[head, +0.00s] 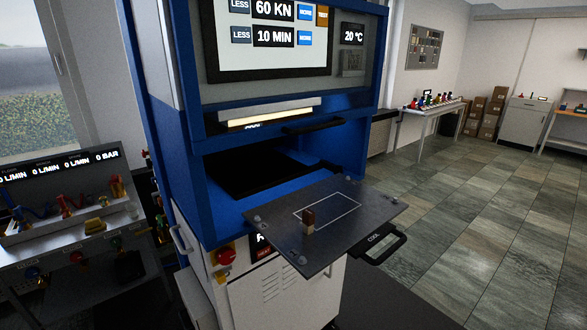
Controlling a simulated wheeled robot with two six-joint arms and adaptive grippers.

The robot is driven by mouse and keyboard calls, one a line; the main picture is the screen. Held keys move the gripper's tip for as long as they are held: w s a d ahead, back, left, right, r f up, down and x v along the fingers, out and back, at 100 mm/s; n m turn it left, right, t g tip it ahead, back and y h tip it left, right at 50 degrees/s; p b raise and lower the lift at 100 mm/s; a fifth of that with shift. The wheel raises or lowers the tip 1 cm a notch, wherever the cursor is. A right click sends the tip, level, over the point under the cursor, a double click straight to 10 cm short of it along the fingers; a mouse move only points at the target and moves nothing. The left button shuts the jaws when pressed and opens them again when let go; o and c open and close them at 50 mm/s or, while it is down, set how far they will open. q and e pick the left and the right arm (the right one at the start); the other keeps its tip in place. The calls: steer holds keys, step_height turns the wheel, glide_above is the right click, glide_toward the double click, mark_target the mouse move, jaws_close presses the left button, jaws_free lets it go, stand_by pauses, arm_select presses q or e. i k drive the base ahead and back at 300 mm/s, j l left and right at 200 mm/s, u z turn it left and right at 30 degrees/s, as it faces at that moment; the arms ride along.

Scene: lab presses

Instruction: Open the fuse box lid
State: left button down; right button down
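I cannot make out a fuse box or its lid for certain in the head view. A grey panel (424,47) with small dark and coloured parts hangs on the far wall at the upper right; it is too small to tell what it is. Neither of my grippers is in view.
A blue press (185,150) stands in the middle. Its dark plate (345,238), bearing a small brown-and-pale piece (308,222), juts out forward. A sloped bench (60,240) with coloured valves stands left. A table (432,108) and boxes (476,117) stand far right. Tiled floor (460,215) at right is clear.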

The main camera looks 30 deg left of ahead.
mark_target(197, 305)
steer(key=j+u, duration=0.1)
steer(key=u, duration=0.35)
steer(key=j+u, duration=0.15)
steer(key=u, duration=0.3)
steer(key=j+u, duration=0.1)
steer(key=u, duration=0.3)
steer(key=j+u, duration=0.1)
steer(key=u, duration=0.35)
